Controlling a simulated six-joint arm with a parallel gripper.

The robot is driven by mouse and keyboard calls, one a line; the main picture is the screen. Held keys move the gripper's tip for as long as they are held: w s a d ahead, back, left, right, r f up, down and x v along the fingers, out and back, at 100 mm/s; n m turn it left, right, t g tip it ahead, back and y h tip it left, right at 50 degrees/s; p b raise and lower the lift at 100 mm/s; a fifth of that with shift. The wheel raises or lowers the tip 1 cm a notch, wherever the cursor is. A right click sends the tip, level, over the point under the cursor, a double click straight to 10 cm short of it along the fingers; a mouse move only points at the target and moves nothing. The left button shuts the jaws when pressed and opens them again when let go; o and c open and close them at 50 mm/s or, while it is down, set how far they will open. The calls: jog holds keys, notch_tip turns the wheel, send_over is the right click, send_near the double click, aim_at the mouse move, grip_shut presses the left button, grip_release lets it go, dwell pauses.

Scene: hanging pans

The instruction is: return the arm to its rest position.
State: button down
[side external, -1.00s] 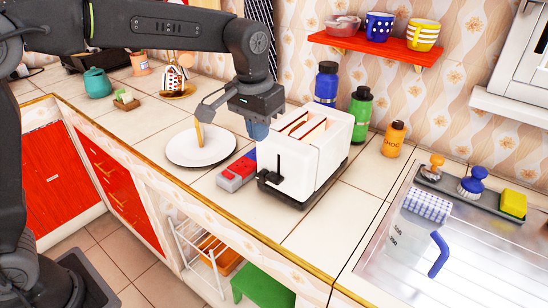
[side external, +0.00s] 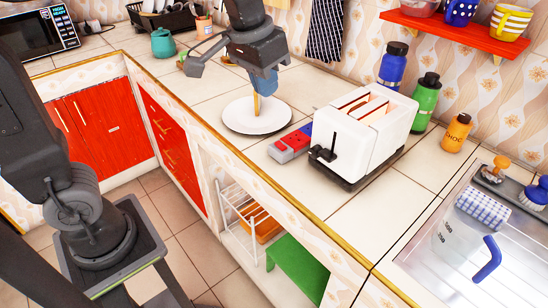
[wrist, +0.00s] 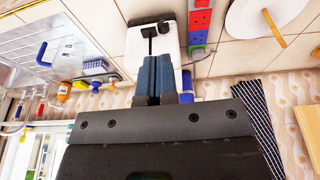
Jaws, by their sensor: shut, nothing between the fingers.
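My gripper (side external: 263,90) is in the air, with its blue fingers together and empty. In the side view it appears above the white plate (side external: 238,122), left of the white toaster (side external: 366,150). In the wrist view its fingers (wrist: 157,75) are shut in front of the toaster (wrist: 138,12). Bread slices (side external: 353,101) show in the toaster's slots. A tan stick-like piece (side external: 257,103) shows at the plate, its upper end close to the fingertips in the picture; I cannot tell whether they touch. It also shows in the wrist view (wrist: 272,26).
A red and blue block-like item (side external: 290,146) lies between plate and toaster. Blue and green bottles (side external: 393,66) and an orange bottle (side external: 456,133) stand behind and right of the toaster. A red shelf (side external: 450,34) is above them. The counter's front strip is clear.

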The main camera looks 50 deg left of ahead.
jog(key=s+a+f+t, duration=0.1)
jog(key=s+a+f, duration=0.1)
jog(key=s, duration=0.5)
jog(key=s+a+f+t, duration=0.1)
jog(key=s+a+f, duration=0.1)
jog(key=s, duration=0.5)
jog(key=shift+s+a+f+t, duration=0.15)
jog(key=shift+a+f+t, duration=0.25)
jog(key=shift+f, duration=0.1)
